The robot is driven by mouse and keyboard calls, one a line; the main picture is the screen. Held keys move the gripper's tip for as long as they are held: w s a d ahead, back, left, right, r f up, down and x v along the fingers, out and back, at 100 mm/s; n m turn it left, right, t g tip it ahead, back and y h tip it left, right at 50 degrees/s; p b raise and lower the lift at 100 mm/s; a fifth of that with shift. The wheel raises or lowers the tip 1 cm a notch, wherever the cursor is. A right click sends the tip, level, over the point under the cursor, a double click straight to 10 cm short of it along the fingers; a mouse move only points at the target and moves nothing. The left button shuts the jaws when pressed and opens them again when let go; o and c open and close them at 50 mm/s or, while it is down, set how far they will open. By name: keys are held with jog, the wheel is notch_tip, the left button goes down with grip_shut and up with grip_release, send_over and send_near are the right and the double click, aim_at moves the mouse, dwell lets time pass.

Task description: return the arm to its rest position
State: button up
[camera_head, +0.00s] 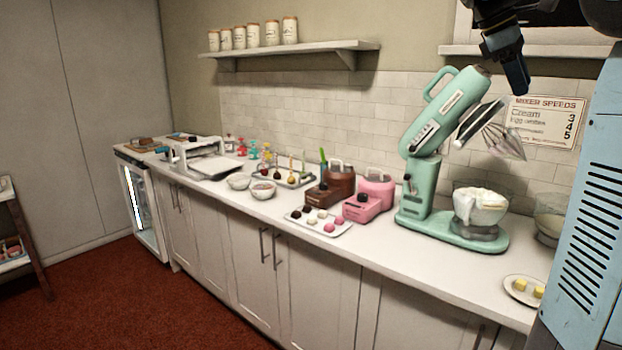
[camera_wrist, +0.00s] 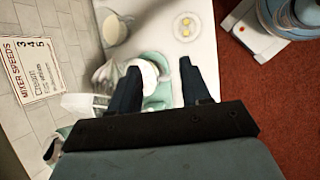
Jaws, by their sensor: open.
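My gripper (camera_head: 518,78) is at the top right of the head view, raised above the counter near the wall sign and the mixer's tilted head. In the wrist view its two dark fingers (camera_wrist: 157,88) are spread apart with nothing held between them. Below them, and apart from them, the green stand mixer (camera_wrist: 158,60) shows partly, with its bowl. In the head view the mixer (camera_head: 428,135) has its head tilted up, with a whisk (camera_head: 500,140) hanging from it and a bowl of white cream (camera_head: 480,207) on its base.
The white counter (camera_head: 400,262) holds a plate with yellow pieces (camera_head: 524,291), a glass bowl (camera_head: 549,228), a tray of sweets (camera_head: 318,222), and pink (camera_head: 368,200) and brown (camera_head: 330,188) machines. A shelf of jars (camera_head: 290,48) and the MIXER SPEEDS sign (camera_head: 545,118) are on the wall.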

jog(key=s+a+f+m+t+y, duration=0.3)
jog(key=s+a+f+m, duration=0.1)
jog(key=s+a+f, duration=0.5)
jog(key=s+a+f+m+t+y, duration=0.3)
jog(key=s+a+f+m, duration=0.2)
jog(key=s+a+f, duration=0.5)
jog(key=s+f, duration=0.3)
jog(key=f, duration=0.1)
jog(key=shift+f, duration=0.4)
jog(key=shift+d, duration=0.1)
